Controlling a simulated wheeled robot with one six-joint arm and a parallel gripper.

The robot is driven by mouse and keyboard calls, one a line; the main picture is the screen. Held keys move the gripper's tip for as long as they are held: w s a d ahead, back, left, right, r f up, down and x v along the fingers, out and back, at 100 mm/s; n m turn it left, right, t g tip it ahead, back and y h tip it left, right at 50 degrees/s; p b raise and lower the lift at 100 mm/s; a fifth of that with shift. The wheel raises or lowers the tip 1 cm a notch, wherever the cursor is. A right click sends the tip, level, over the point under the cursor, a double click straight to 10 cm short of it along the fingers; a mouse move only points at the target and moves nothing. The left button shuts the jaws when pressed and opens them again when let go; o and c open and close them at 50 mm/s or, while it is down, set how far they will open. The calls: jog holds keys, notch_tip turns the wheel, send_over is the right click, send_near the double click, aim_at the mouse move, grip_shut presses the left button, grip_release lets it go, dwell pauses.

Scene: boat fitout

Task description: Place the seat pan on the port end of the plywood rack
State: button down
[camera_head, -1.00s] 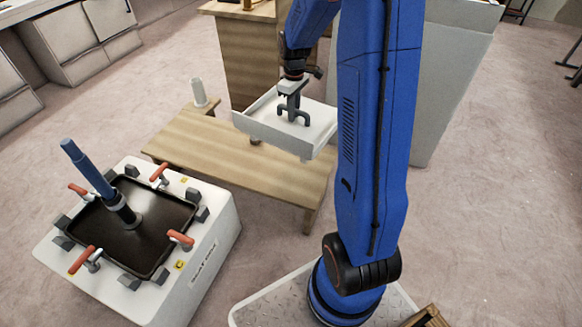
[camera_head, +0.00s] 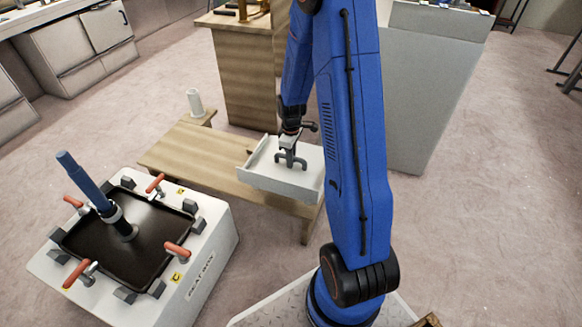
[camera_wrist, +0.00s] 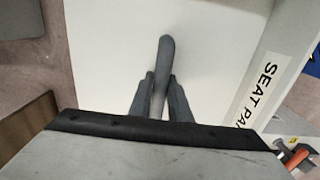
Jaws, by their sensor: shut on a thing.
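The seat pan (camera_head: 275,178) is a shallow white tray with raised sides and a grey handle in its middle. My gripper (camera_head: 289,152) is shut on that handle. In the wrist view my gripper (camera_wrist: 155,95) has its fingers on both sides of the grey bar, over the white pan floor (camera_wrist: 210,50); a side wall is labelled "SEAT PAN". The plywood rack (camera_head: 190,150) is a low wooden bench. The pan is over its right end and looks level. I cannot tell whether the pan touches the rack top.
A white box (camera_head: 215,245) labelled "SEAT BOX", with a black top, orange-handled clamps and a blue upright tool, stands front left. A white cylinder (camera_head: 194,102) stands at the rack's far left corner. A wooden cabinet (camera_head: 243,75) is behind. The rack's left part is clear.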

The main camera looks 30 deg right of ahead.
jog(key=shift+f, duration=2.05)
jog(key=shift+f, duration=0.1)
jog(key=c, duration=1.6)
grip_release()
jog(key=shift+c, duration=0.2)
notch_tip(320, 180, up, 12)
jog(key=shift+r, duration=0.1)
jog(key=s+a+r+m+t, duration=0.1)
jog(key=s+a+r, duration=0.1)
jog(key=r, duration=0.3)
jog(key=s+a+r+m, duration=0.1)
jog(key=s+a+r, duration=0.2)
jog(key=r, duration=0.3)
jog(key=s+a+r+m+t, duration=0.1)
jog(key=s+a+r+m, duration=0.1)
jog(key=s, duration=0.6)
jog(key=s+a+r+m+t, duration=0.1)
jog(key=s+a+r, duration=0.3)
jog(key=s+r, duration=0.3)
jog(key=s+a+r+m+t, duration=0.1)
jog(key=s+a+r+m, duration=0.1)
jog(key=s+r, duration=0.3)
jog(key=s+a, duration=0.1)
jog(key=s, duration=0.3)
jog(key=shift+s+r+m+t, duration=0.15)
jog(key=shift+m+t, duration=0.15)
jog(key=shift+t, duration=0.1)
